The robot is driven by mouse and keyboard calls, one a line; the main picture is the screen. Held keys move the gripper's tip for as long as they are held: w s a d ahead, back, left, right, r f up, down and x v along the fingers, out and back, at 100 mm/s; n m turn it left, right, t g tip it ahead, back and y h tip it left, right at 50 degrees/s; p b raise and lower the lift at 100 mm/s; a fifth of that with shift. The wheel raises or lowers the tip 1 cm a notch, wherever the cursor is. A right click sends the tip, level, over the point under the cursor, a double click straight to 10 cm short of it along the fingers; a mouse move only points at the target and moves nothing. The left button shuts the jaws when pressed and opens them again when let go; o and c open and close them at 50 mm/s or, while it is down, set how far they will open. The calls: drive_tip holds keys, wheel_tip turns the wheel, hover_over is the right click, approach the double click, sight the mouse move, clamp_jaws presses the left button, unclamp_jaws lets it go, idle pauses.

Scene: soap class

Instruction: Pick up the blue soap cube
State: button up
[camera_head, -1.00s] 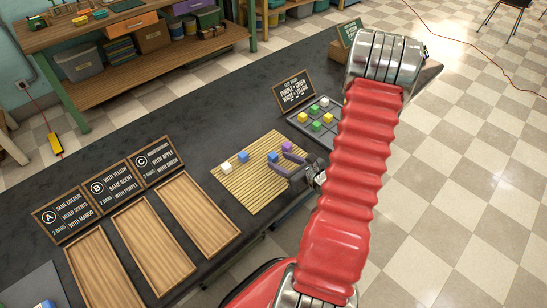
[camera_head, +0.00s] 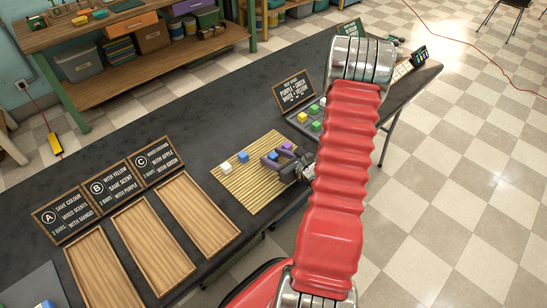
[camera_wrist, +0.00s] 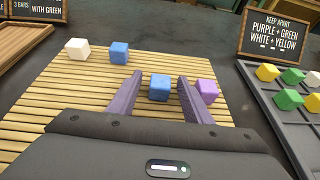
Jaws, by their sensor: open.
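A blue soap cube (camera_wrist: 160,88) sits on the bamboo mat between the two fingers of my gripper (camera_wrist: 160,98) in the wrist view. My gripper is open, with a finger on each side of this cube and a gap visible on both sides. In the head view my gripper (camera_head: 277,158) is low over the right part of the mat (camera_head: 255,196). A second blue cube (camera_wrist: 119,53) lies farther back on the mat, left of my gripper; it also shows in the head view (camera_head: 243,157).
A purple cube (camera_wrist: 207,91) stands just outside my right finger, very close to it. A white cube (camera_wrist: 77,49) is at the mat's far left. A dark tray (camera_wrist: 283,122) with several cubes and a sign (camera_wrist: 274,33) stand to the right. Wooden trays (camera_head: 200,216) lie left.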

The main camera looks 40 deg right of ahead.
drive_tip(key=shift+c, duration=0.3)
drive_tip(key=c, duration=1)
